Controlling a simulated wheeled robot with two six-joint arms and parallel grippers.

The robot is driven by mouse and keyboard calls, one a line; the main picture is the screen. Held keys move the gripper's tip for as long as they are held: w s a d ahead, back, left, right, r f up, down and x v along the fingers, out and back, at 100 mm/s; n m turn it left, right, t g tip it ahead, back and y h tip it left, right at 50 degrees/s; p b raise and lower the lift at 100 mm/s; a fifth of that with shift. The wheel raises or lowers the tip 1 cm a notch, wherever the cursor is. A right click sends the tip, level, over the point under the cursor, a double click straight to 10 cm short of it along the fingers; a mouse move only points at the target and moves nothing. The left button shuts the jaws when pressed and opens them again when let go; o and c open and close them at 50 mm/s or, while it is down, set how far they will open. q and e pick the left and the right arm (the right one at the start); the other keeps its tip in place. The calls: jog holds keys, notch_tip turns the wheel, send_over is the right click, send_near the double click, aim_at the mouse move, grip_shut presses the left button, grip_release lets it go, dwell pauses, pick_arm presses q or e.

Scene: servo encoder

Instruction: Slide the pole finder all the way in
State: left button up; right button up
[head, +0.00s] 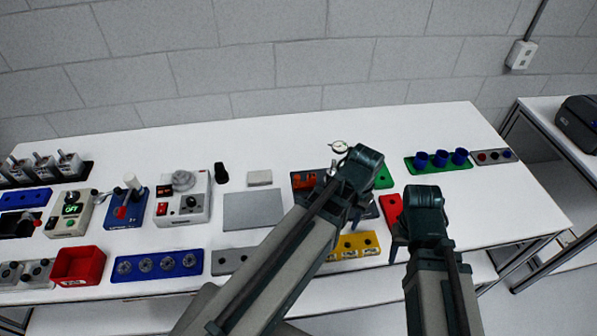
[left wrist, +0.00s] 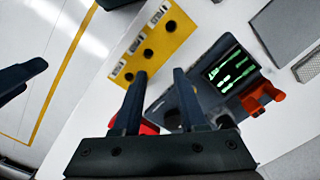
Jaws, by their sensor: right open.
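A dark unit (left wrist: 222,75) with a screen of green traces shows in the left wrist view. An orange part (left wrist: 262,98) sits at its right end; orange also shows in the head view (head: 303,181) beside my left gripper. I cannot tell which piece is the pole finder. My left gripper (left wrist: 159,76) has its two fingers apart over the unit's near end, with nothing clearly held between them. In the head view my left gripper (head: 354,214) hides much of the dark unit. My right gripper (head: 396,252) is open near the table's front edge, right of the yellow block.
A yellow block with holes (head: 346,246) lies in front of the unit. A red block (head: 391,208) lies between the grippers. A dial gauge (head: 339,147) is behind. A grey plate (head: 252,210) lies left. A green rack with blue cups (head: 421,167) stands right.

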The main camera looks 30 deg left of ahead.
pick_arm(q)
jog(key=w+a+r+n+h+p, duration=0.2)
jog(key=w+a+r+n+p, duration=0.35)
jog(key=a, duration=0.75)
notch_tip(320, 180, up, 4)
jog(key=f+t+p, duration=0.1)
jog(key=p, duration=0.1)
send_over(297, 176)
jog(key=s+a, duration=0.1)
jog(key=a, duration=0.2)
jog(key=shift+s+d+r+n, duration=0.1)
jog(key=shift+r+n, duration=0.15)
jog(key=shift+n, duration=0.2)
pick_arm(e)
notch_tip(297, 176, up, 9)
jog(key=shift+f, duration=0.2)
pick_arm(q)
jog(key=shift+f+b, duration=0.1)
jog(key=shift+b, duration=0.2)
pick_arm(e)
jog(key=shift+f, duration=0.1)
